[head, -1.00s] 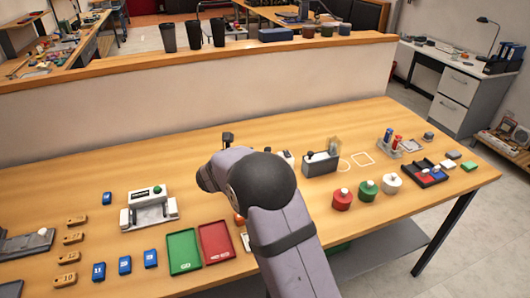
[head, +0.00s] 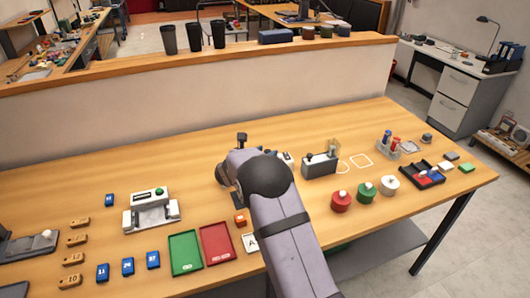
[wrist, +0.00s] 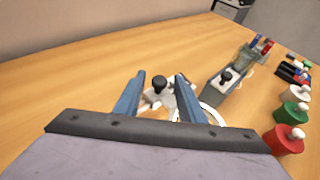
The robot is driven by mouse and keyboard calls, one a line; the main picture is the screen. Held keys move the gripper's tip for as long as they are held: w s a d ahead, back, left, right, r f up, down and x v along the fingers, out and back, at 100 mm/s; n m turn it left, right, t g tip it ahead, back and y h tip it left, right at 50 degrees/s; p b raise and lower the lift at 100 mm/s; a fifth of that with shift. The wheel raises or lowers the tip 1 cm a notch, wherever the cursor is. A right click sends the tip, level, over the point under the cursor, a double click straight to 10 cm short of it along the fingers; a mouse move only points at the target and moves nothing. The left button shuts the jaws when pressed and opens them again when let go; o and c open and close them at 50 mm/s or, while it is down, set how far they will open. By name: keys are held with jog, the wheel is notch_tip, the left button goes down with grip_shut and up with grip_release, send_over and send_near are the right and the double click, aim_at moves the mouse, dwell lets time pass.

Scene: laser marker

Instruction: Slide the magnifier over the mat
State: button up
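In the wrist view my gripper (wrist: 160,77) is open, its two blue fingers apart. A black knob (wrist: 159,84) on a pale, light-grey base shows between the fingers, with no clear contact. A white ring (wrist: 212,114) lies just right of the right finger, partly hidden by my gripper; it may be part of the magnifier, but I cannot tell. In the head view my arm hides the fingers, and only a small white and dark piece (head: 287,156) shows beside the wrist. I cannot make out the mat in either view.
A grey box (head: 320,165) stands right of my arm, with red, green and white round weights (head: 366,191) nearer the front. Green (head: 185,252) and red (head: 215,243) trays lie left of my arm. The back left of the table is clear.

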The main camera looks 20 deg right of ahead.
grip_shut()
jog(key=a, duration=1.2)
jog(key=shift+b, duration=0.45)
grip_release()
jog(key=shift+a, duration=0.15)
